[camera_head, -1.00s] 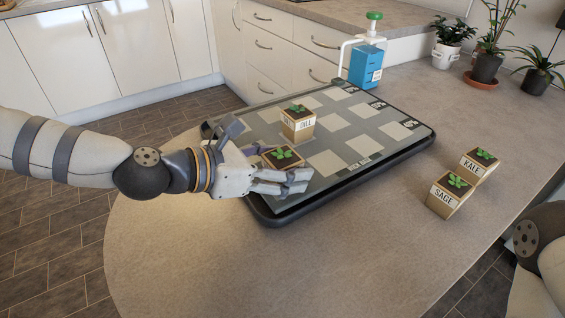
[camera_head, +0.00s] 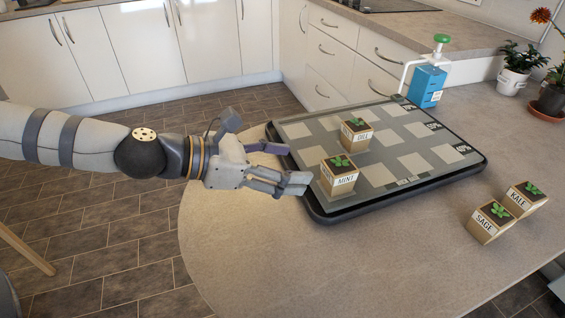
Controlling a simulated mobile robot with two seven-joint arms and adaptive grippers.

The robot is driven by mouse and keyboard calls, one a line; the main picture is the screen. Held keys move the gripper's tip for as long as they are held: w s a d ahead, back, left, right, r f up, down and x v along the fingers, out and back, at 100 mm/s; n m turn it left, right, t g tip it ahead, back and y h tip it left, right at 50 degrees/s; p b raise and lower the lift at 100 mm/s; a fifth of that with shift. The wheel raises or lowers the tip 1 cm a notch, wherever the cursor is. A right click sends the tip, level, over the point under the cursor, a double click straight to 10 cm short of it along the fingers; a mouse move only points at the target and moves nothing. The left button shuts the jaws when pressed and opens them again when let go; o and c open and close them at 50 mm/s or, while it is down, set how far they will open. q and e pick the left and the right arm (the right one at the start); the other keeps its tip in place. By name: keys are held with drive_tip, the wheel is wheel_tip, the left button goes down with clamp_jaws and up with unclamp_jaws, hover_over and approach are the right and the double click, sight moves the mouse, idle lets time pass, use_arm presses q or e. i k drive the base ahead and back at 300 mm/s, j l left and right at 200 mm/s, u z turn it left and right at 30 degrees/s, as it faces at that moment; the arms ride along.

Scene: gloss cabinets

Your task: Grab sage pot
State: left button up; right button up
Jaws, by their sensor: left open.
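The sage pot (camera_head: 488,224) is a tan box-shaped pot with a green seedling and a SAGE label. It stands on the counter at the right, in front of the tray. My left gripper (camera_head: 289,165) is open and empty, left of the tray's near-left corner and far from the sage pot. My right gripper is not in view.
The kale pot (camera_head: 525,199) stands close beside the sage pot. The mint pot (camera_head: 339,177) and dill pot (camera_head: 356,134) stand on the black-rimmed tray (camera_head: 350,211). A blue pump bottle (camera_head: 427,86) stands behind it. The counter (camera_head: 390,265) in front is clear.

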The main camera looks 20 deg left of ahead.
sight(489, 220)
drive_tip(key=k+j, duration=0.35)
drive_tip(key=j, duration=0.2)
drive_tip(key=k+j, duration=0.35)
drive_tip(key=j, duration=0.15)
